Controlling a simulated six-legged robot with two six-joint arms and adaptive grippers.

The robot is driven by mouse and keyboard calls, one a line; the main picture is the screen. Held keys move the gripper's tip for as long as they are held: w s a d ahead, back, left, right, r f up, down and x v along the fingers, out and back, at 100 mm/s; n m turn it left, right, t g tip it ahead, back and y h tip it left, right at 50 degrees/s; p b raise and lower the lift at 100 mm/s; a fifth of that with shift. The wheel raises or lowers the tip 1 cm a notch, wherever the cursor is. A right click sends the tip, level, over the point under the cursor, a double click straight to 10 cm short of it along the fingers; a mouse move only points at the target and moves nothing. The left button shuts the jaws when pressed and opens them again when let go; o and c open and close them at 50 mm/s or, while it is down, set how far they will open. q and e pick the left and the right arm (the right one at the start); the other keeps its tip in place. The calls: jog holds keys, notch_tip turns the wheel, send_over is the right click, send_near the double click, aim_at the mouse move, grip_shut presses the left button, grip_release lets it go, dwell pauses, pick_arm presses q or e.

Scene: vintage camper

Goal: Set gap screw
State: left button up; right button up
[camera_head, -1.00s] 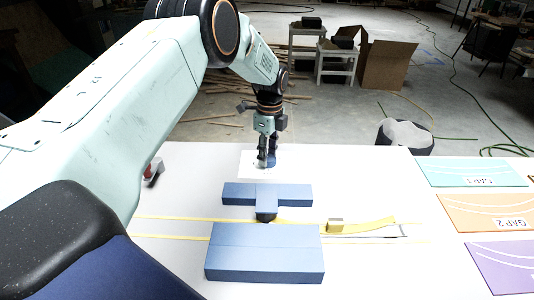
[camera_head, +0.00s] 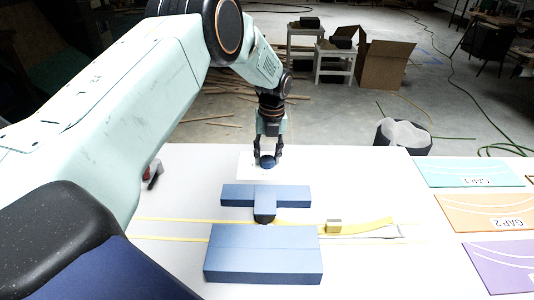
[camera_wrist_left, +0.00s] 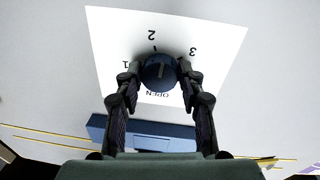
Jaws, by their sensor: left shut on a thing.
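A dark blue round knob (camera_wrist_left: 158,72) sits on a white dial sheet (camera_wrist_left: 115,40) marked 1, 2, 3 and OPEN. The knob also shows in the head view (camera_head: 267,163), at the far edge of the table. My left gripper (camera_wrist_left: 160,76) points down at it, with one finger on each side, shut on the knob. A short dark mark shows at the knob's edge near the 2; I cannot tell the exact setting. A blue block assembly (camera_head: 265,196) lies just in front of the sheet. My right gripper is not in view.
A larger blue block (camera_head: 263,255) stands nearer to me. Coloured gap cards, including an orange GAP 2 card (camera_head: 485,212), lie at the right.

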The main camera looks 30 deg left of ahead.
aim_at(271, 159)
pick_arm(q)
jog(key=shift+s+d+f+m, duration=0.1)
jog(key=shift+m, duration=1)
jog(key=shift+d+m, duration=0.1)
jog(key=shift+m, duration=1)
jog(key=o, duration=1.2)
jog(key=shift+c, duration=0.2)
jog(key=shift+r, duration=0.6)
notch_tip(271, 159, up, 11)
jog(key=shift+w+d, duration=0.2)
jog(key=shift+d, duration=0.15)
